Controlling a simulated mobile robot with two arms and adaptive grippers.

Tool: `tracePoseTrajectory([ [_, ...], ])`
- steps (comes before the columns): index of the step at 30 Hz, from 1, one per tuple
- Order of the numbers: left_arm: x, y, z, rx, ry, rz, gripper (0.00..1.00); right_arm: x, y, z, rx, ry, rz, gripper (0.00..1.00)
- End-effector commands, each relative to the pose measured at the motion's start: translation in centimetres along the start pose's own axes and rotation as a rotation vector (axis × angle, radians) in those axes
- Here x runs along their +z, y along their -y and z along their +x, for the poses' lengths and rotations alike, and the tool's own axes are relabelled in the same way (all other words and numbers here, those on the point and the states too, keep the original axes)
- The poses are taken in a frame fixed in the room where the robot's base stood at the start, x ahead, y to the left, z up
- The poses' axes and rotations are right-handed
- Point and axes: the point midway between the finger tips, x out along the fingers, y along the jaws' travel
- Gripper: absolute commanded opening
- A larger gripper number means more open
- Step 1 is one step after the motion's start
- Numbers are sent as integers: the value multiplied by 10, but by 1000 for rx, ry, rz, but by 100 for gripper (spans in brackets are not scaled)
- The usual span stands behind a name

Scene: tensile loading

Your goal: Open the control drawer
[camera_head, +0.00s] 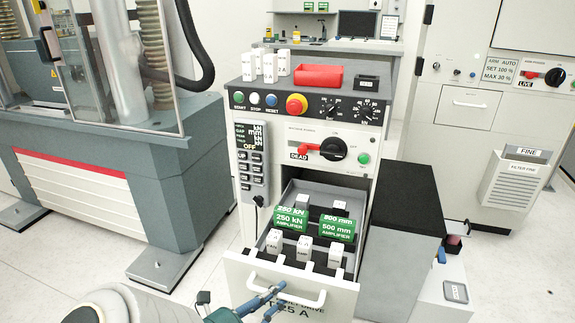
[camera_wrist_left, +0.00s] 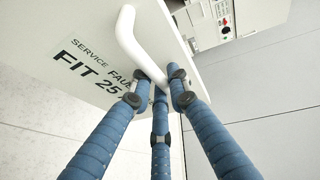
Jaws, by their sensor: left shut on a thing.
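The control drawer (camera_head: 338,283) is pulled out from the grey cabinet, and its inside shows. It holds green 250 kN and 500 mm amplifier modules (camera_head: 290,219) and several small white labelled blocks (camera_head: 274,240). A white bar handle (camera_head: 308,301) runs across its front; it also shows in the left wrist view (camera_wrist_left: 126,34). My right gripper is not in view.
Above the drawer are a red-and-black DEAD switch (camera_head: 332,149), a red emergency button (camera_head: 296,104) and dials. A dark-topped grey box (camera_head: 405,210) stands right of the drawer.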

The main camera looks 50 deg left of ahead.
Motion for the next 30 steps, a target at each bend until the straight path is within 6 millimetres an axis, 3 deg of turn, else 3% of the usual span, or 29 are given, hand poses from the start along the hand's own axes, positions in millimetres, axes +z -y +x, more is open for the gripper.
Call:
tracePoseTrajectory([
  [14,1,0,-2,-2,-5,-2,0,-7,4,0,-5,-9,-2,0],
  [15,1,0,-2,-2,-5,-2,25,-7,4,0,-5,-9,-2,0],
  [17,1,0,-2,-2,-5,-2,36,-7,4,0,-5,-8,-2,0],
  [30,2,-1,-11,1,-1,-2,36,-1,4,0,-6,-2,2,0],
])
